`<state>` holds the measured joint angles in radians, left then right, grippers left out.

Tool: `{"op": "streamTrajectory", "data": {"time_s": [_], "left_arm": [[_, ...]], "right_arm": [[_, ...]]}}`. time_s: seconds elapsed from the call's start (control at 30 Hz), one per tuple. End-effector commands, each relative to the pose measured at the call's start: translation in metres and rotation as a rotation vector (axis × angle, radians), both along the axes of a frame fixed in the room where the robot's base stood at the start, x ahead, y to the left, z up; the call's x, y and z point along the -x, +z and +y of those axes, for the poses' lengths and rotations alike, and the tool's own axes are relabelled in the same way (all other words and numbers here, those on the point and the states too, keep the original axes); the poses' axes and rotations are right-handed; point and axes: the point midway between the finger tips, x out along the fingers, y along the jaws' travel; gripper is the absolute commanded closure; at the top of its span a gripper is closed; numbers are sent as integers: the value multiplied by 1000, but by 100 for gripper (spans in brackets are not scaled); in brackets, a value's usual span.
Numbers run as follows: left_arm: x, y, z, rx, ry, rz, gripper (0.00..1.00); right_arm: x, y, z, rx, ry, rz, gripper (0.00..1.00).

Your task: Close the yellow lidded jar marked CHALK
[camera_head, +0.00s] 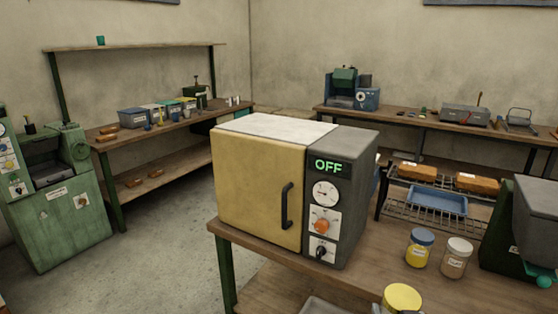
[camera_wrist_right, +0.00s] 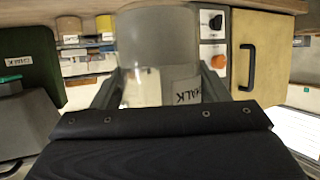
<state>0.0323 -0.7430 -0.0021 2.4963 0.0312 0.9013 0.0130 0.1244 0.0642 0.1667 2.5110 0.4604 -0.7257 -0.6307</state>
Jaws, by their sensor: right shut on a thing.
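The clear jar marked CHALK (camera_wrist_right: 180,92) is between the fingers of my right gripper (camera_wrist_right: 160,84) in the right wrist view. The gripper is shut on the jar, and its label appears upside down there. In the head view a round yellow lid (camera_head: 402,297) shows at the bottom edge, right of the oven; the jar's body below it is cut off. I cannot tell whether the lid sits fully down on the rim, as my gripper hides that end in the wrist view. My left gripper is not in view.
An oven (camera_head: 260,185) reading OFF stands on the same table (camera_head: 345,285). A yellow jar with a blue lid (camera_head: 419,247) and a jar with a pale lid (camera_head: 456,257) stand behind the yellow lid. A green and grey machine (camera_head: 535,222) is at the right edge.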

Motion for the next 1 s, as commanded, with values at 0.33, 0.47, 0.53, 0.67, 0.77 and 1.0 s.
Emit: {"op": "streamTrajectory", "data": {"time_s": [0.33,0.47,0.53,0.67,0.77,1.0], "left_arm": [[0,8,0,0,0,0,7],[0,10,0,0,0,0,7],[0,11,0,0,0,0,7],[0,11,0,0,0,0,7],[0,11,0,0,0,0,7],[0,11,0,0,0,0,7]], "right_arm": [[-38,-61,21,-4,75,9,79],[-46,-84,34,-4,110,6,79],[-48,-92,38,-3,123,3,79],[-50,-102,44,-2,138,0,79],[-51,-104,45,-1,141,-2,79],[-51,-104,45,0,142,-3,79]]}}
